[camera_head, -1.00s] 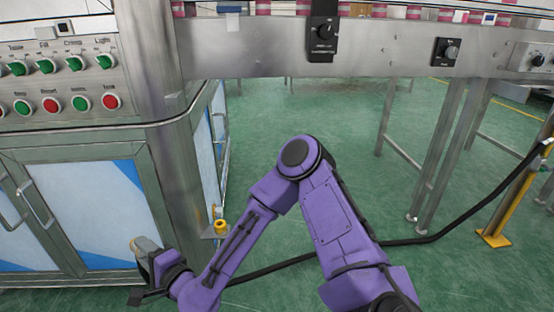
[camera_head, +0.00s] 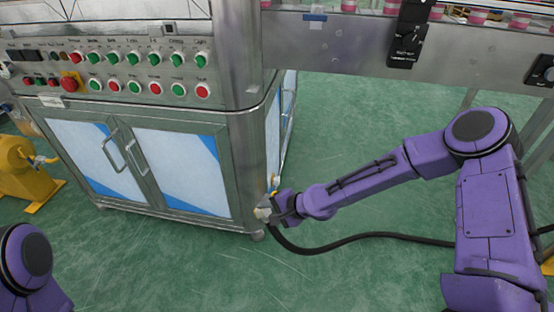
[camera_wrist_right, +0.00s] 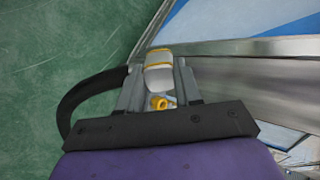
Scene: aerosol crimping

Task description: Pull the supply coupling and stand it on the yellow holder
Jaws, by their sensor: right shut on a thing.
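My right gripper (camera_head: 277,211) is low beside the front right corner of the steel cabinet and is shut on the supply coupling (camera_head: 262,213). In the right wrist view, the coupling (camera_wrist_right: 159,75) is a pale grey body with yellow bands between the fingers of the gripper (camera_wrist_right: 157,88). A small yellow ring-like part (camera_wrist_right: 158,102) shows just behind it; I cannot tell what it belongs to. A small yellow fitting (camera_head: 275,181) sits at the cabinet's side, above the gripper; I cannot tell whether it is the holder. My left gripper is out of view.
The steel cabinet (camera_head: 237,160) carries a panel of buttons. A black hose (camera_head: 350,238) runs from my right gripper across the green floor. A yellow stand (camera_head: 20,178) is at the left. A conveyor frame (camera_head: 330,60) crosses the back. The floor in front is open.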

